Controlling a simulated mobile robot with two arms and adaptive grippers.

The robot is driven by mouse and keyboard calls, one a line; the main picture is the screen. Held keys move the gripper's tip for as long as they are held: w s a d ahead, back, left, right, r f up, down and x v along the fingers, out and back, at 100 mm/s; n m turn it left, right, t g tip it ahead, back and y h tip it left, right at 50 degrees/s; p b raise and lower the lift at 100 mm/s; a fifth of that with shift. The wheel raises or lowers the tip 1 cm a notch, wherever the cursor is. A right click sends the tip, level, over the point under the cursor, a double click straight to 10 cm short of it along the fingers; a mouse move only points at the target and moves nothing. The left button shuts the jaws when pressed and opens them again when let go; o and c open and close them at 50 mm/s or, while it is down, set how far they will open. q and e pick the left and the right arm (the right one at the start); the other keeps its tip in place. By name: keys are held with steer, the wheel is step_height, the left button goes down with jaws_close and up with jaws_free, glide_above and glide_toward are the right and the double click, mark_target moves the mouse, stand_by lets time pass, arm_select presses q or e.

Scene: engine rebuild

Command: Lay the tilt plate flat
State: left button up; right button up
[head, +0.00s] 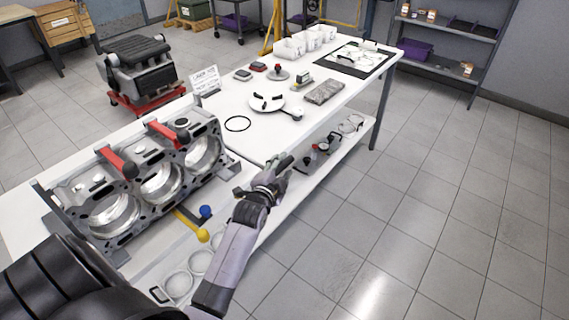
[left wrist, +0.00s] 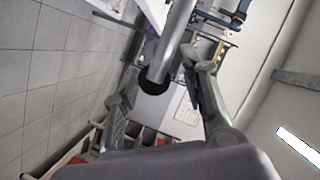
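A grey engine block (head: 160,170) with three large bores sits at the left end of the white table. Its top face slopes toward me. The tilt plate under it is mostly hidden, so I cannot tell its angle. A yellow lever with a yellow ball knob (head: 202,235) sticks out at its front, beside a blue ball knob (head: 206,211). My left gripper (head: 284,162) is at the table's front edge, right of the block and apart from both knobs. In the left wrist view its fingers (left wrist: 160,100) are spread, with a grey bar (left wrist: 178,40) ending in black between them. My right gripper is not visible.
On the white table (head: 222,105) lie a black ring (head: 238,124), a round white plate (head: 267,102) and a grey slab (head: 325,91). White bins (head: 290,48) stand at the back. Small parts lie on the lower shelf. The floor to the right is clear.

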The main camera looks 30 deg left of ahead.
arm_select(q)
steer(key=shift+x, duration=1.1)
steer(key=shift+c, duration=0.4)
jaws_close()
